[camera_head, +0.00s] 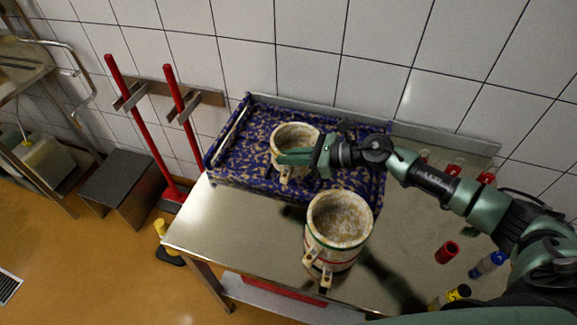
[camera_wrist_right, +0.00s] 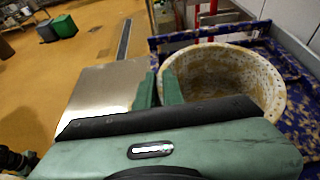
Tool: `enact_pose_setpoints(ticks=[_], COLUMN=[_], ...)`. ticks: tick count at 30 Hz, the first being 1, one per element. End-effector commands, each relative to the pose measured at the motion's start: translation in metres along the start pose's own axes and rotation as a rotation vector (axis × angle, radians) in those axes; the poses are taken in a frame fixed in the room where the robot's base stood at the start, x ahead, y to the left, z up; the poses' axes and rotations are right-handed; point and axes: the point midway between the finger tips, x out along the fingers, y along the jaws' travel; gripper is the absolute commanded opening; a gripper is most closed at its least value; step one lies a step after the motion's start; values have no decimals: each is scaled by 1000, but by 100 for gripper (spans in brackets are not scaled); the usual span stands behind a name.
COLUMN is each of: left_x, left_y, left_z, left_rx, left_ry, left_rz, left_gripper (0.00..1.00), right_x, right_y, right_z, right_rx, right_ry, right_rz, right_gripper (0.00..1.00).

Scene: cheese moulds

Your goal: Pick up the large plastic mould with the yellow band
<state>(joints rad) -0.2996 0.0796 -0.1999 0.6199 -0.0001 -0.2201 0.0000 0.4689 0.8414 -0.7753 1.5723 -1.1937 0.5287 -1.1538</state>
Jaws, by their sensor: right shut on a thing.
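A large off-white mould (camera_head: 292,133) stands in the blue patterned tray, upright as far as I can see; I cannot make out a yellow band on it. My right gripper (camera_head: 286,158) is shut on its near wall. In the right wrist view the mould (camera_wrist_right: 235,75) shows its stained inside, with one finger inside the rim and one outside. A second off-white mould (camera_head: 335,240) with red and green bands stands upright on the steel table, in front of the tray. My left gripper is not in view.
The blue and tan tray (camera_head: 232,180) lies on the steel table (camera_head: 215,215) against the tiled wall. A red container (camera_head: 447,252), a blue one (camera_head: 488,263) and a yellow one (camera_head: 450,296) stand at the right. The table's left front is bare.

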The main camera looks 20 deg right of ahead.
Motion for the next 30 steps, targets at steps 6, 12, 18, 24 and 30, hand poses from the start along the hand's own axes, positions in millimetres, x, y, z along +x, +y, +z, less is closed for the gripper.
enact_pose_setpoints(ticks=[6, 12, 18, 24, 30], left_x=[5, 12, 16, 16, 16], left_y=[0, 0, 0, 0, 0], left_z=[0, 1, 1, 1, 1], left_rx=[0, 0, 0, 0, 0], left_ry=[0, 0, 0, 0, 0], left_rz=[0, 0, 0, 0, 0], left_gripper=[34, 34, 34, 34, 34], right_x=[-27, -45, -55, -59, -59], right_y=[-1, -1, 0, 0, 0], right_z=[64, 108, 134, 142, 142], right_rx=[-12, -9, -3, -1, -1], right_ry=[-4, -4, -3, -2, -2], right_rz=[-3, -2, 0, -2, -1], right_gripper=[0, 0, 0, 0, 0])
